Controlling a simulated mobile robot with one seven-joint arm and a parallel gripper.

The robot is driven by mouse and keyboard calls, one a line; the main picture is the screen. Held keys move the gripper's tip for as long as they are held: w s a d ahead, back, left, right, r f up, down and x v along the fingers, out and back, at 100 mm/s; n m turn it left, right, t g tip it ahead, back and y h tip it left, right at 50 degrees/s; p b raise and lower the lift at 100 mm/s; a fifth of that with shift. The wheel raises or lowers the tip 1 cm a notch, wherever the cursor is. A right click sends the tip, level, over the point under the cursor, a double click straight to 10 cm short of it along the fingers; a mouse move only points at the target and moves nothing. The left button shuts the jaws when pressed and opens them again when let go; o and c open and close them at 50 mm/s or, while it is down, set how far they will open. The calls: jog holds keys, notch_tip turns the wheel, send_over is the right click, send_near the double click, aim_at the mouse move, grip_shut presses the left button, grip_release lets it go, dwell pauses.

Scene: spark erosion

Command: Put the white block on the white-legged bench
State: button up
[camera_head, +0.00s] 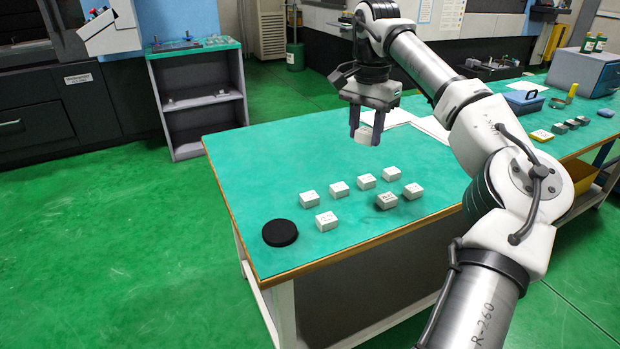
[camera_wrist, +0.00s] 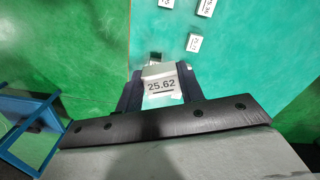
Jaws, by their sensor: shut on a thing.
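My gripper (camera_head: 366,128) is shut on a white block (camera_head: 364,135) and holds it above the far part of the green-topped bench. In the wrist view the held white block (camera_wrist: 160,84) sits between the two dark fingers and carries the label "25.62". The white-legged bench (camera_head: 240,195) has a teal top with a wooden edge and a white front leg (camera_head: 283,312). Several other white blocks stand on it, among them one at the front (camera_head: 326,221) and one at the right (camera_head: 413,191).
A black round disc (camera_head: 280,233) lies at the bench's near left corner. White paper sheets (camera_head: 433,128) lie behind my gripper. A grey shelf unit (camera_head: 200,100) stands apart at the left. On the right are a blue box (camera_head: 524,102) and a grey-blue cabinet (camera_head: 583,72). The bench's left part is clear.

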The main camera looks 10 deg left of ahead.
aim_at(356, 216)
jog(key=shift+s+f, duration=0.1)
jog(key=shift+f, duration=0.35)
notch_tip(356, 216, down, 19)
jog(key=shift+f, duration=0.1)
jog(key=o, duration=1.1)
notch_tip(356, 216, up, 12)
jog(key=shift+r, duration=0.15)
